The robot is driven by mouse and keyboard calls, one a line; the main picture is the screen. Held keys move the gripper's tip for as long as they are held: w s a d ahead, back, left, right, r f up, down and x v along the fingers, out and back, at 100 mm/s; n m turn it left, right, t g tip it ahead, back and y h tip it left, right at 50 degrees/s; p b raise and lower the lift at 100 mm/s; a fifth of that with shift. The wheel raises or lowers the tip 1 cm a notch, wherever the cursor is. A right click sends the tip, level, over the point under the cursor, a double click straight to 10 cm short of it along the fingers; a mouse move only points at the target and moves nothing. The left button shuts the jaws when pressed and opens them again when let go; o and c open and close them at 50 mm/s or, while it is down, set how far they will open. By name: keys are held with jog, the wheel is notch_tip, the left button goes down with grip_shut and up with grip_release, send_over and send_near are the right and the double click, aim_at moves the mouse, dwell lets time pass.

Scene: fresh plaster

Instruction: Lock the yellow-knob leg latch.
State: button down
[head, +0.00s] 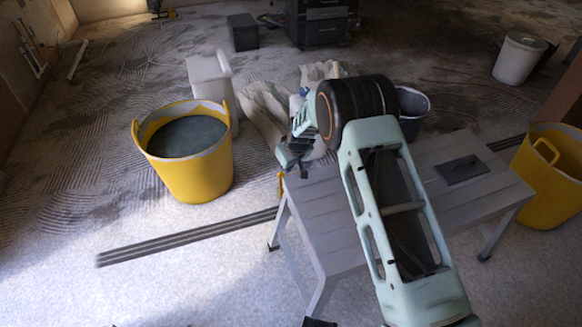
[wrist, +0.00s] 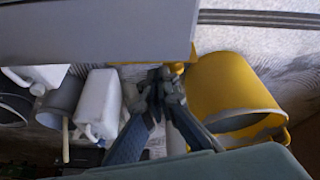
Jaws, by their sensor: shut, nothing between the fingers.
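The grey folding work table (head: 440,190) stands under my arm, its top edge also across the upper part of the wrist view (wrist: 90,38). A small yellow piece, which looks like the leg-latch knob (head: 281,184), shows at the table's left edge near a leg. In the wrist view a yellow bit (wrist: 178,68) shows just under the table edge, at the fingertips. My gripper (head: 290,158) is shut and empty, close to that edge. Its fingers (wrist: 160,88) partly cover the latch. I cannot tell whether they touch the knob or how the latch is set.
A yellow tub (head: 190,160) of dark contents stands left of the table. A white container (head: 208,78), pale sacks (head: 265,108) and a grey bucket (head: 412,112) are behind. Another yellow tub (head: 550,178) is at right. A flat tool (head: 462,169) lies on the table. Front-left floor is clear.

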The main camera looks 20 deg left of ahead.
jog(key=shift+s+a, duration=0.2)
dwell(0.4)
jog(key=w+p+v, duration=0.1)
jog(key=p+v, duration=0.2)
jog(key=v, duration=0.8)
jog(key=shift+d+r, duration=0.4)
jog(key=shift+r, duration=0.1)
